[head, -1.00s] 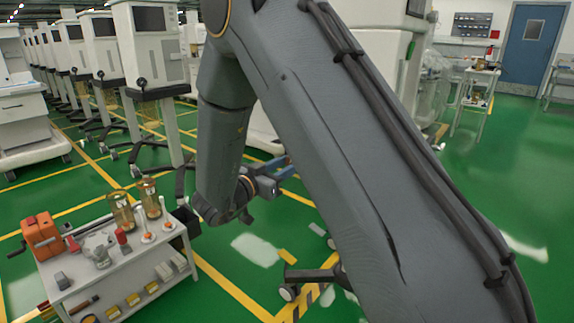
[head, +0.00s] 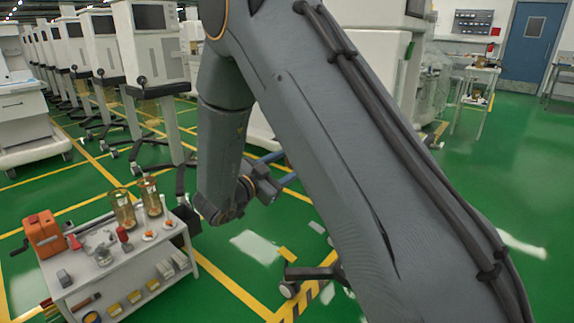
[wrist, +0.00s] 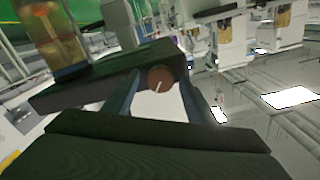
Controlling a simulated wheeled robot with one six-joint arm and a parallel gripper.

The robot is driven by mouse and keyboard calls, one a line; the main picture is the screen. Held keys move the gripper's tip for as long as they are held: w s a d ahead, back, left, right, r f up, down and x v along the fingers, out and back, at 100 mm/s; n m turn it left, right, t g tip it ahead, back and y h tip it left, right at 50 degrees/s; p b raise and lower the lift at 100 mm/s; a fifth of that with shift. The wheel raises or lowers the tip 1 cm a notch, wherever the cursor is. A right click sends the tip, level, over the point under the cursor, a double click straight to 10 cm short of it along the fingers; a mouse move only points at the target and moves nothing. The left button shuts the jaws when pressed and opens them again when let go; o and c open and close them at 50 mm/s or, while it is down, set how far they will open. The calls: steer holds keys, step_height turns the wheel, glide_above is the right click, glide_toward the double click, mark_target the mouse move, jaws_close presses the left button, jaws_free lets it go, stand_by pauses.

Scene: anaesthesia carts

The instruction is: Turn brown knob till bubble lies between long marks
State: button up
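The brown knob (wrist: 161,78) is round with a pale line on its face and shows in the wrist view, in front of a dark block (wrist: 85,84). My gripper (wrist: 160,88) is open, with one bluish finger on each side of the knob and visible gaps beside it. Whether the fingertips reach around the knob or stop short of it, I cannot tell. I cannot make out the bubble or the long marks in either view.
A white cart (head: 118,272) at lower left holds two amber glass cylinders (head: 122,208), an orange box (head: 45,235) and small tools. A black wheeled foot (head: 310,272) stands near the arm. Rows of anaesthesia machines (head: 160,45) stand behind. Green floor is clear at right.

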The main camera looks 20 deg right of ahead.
steer(key=v, duration=0.7)
steer(key=shift+s+a, duration=0.25)
steer(key=shift+a, duration=0.05)
